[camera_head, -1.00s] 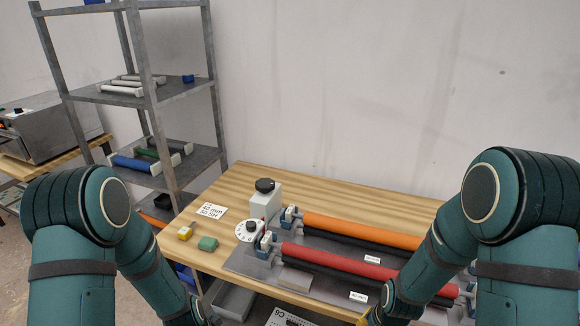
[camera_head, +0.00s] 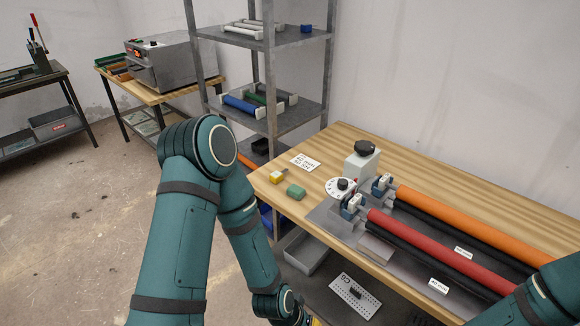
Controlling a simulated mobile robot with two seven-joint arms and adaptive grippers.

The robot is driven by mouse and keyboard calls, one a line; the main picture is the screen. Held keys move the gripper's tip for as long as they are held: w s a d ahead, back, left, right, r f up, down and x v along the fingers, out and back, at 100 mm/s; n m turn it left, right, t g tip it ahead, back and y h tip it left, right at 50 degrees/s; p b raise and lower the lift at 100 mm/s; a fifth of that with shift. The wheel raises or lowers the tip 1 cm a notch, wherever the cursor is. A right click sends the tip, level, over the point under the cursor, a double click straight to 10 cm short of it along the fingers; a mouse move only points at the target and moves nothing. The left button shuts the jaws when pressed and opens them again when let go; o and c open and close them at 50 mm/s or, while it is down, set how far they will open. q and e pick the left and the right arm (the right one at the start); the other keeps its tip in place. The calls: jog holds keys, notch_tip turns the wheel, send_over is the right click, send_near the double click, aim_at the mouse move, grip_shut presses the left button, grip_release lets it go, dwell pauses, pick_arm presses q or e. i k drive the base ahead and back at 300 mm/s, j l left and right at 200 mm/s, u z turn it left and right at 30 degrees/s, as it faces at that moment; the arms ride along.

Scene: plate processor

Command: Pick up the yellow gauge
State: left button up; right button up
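The small yellow gauge (camera_head: 277,177) lies on the wooden table (camera_head: 420,172) near its left end. Nothing touches the gauge.
A machine with orange (camera_head: 470,222) and red (camera_head: 430,250) rollers and a dial (camera_head: 340,187) fills the table's right. A metal shelf (camera_head: 297,118) stands behind the left end. A grey bin (camera_head: 306,252) sits below the table.

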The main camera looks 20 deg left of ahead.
aim_at(277, 176)
jog(key=j+z, duration=0.15)
jog(key=z, duration=0.3)
jog(key=j+z, duration=0.3)
jog(key=j, duration=0.15)
jog(key=j+z, duration=0.25)
jog(key=j, duration=0.2)
jog(key=j+z, duration=0.1)
jog(key=j, duration=0.4)
jog(key=k+j+z, duration=0.1)
jog(key=j, duration=0.4)
